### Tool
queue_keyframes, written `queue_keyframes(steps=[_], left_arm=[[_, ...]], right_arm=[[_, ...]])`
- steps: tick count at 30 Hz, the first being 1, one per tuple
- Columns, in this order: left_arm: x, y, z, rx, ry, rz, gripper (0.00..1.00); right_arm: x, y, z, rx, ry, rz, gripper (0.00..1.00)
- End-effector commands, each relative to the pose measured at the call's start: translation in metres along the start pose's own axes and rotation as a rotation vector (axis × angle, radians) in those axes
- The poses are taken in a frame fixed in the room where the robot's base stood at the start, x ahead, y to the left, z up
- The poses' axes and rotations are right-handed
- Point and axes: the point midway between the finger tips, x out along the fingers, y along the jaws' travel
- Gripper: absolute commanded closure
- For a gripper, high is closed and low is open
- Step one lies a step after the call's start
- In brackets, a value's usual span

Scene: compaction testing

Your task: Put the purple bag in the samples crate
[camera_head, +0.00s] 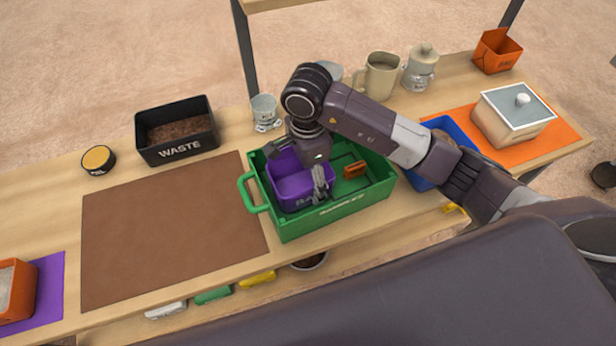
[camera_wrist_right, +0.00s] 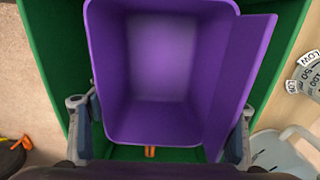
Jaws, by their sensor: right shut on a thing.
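The purple bag (camera_head: 290,176) is an open-topped, box-shaped bag with an empty inside. It is within the walls of the green samples crate (camera_head: 296,229), towards the crate's left side. My right gripper (camera_head: 318,180) is shut on the bag. In the right wrist view the bag (camera_wrist_right: 160,60) lies between the two fingers of my right gripper (camera_wrist_right: 160,125), with the green crate (camera_wrist_right: 45,50) around it. Whether the bag's bottom touches the crate floor is hidden. My left gripper is not in view.
A small orange item (camera_head: 355,169) lies in the crate's right part. A black waste bin (camera_head: 178,150), a clear glass (camera_head: 264,112) and a beige mug (camera_head: 381,76) stand behind. A blue tray (camera_head: 425,182) is right of the crate. The brown mat (camera_head: 165,230) at left is clear.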

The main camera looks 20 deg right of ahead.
Motion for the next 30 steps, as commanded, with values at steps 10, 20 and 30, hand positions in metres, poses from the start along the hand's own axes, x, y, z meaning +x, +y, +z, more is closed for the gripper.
queue_keyframes(steps=[10, 20, 30], left_arm=[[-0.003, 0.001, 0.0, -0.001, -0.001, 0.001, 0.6], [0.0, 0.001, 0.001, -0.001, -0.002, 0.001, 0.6], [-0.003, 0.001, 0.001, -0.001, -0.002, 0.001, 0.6]], right_arm=[[0.012, 0.0, 0.0, -0.001, 0.001, -0.002, 0.55], [0.014, 0.0, 0.0, 0.0, 0.0, -0.001, 0.09], [0.011, 0.0, 0.0, 0.0, 0.0, -0.001, 0.09]])
